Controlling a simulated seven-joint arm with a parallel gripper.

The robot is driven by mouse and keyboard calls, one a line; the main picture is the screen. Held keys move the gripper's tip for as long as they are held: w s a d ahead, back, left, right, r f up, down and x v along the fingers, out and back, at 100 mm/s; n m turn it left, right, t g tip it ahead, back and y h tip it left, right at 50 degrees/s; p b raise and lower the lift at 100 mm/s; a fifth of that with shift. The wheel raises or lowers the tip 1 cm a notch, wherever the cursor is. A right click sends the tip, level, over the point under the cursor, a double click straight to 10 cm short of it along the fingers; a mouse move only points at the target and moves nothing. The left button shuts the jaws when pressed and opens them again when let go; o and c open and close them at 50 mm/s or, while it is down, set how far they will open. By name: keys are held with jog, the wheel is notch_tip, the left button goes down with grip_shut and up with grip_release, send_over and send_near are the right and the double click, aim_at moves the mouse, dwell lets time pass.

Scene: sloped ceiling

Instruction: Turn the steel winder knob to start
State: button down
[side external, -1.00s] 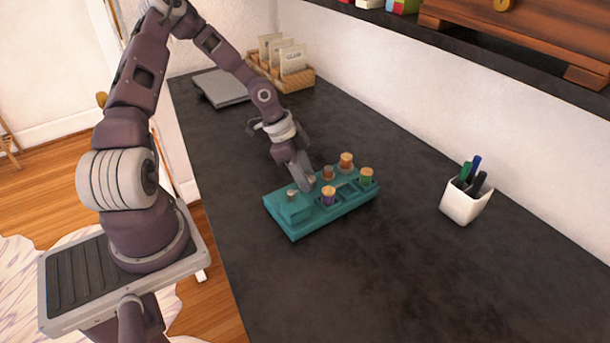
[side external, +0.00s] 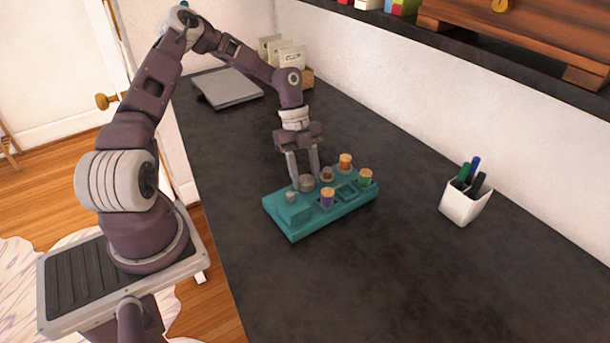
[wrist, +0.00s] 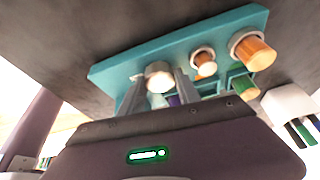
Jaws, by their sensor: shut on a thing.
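The teal holder (side external: 290,232) sits on the dark counter; its long edge also shows in the wrist view (wrist: 115,68). The steel winder knob (side external: 306,183) stands on its back left part, round and grey. In the wrist view the steel knob (wrist: 159,76) is between the two fingers. My gripper (side external: 305,178) points down and is shut on this knob, with one finger at each side; the fingers also show in the wrist view (wrist: 158,92). A smaller grey knob (side external: 292,196) is on the holder's left block. Any mark for the start position cannot be made out.
Thread spools stand in the holder: purple (side external: 328,198), green (side external: 366,177), orange (side external: 346,161) and a brown one (side external: 327,174). A white pen cup (side external: 463,204) stands to the right. A grey flat slab (side external: 228,88) lies at the back left. The front counter is clear.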

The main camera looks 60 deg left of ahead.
jog(key=m, duration=0.1)
jog(key=m+g, duration=0.1)
jog(key=m, duration=0.1)
jog(key=shift+w+a+f+m+y, duration=0.1)
jog(key=shift+m+y, duration=0.2)
jog(key=shift+m+g+y, duration=0.4)
jog(key=shift+m+g, duration=0.3)
jog(key=shift+m, duration=1.1)
jog(key=c, duration=0.9)
grip_release()
jog(key=shift+o, duration=0.2)
jog(key=shift+w, duration=0.1)
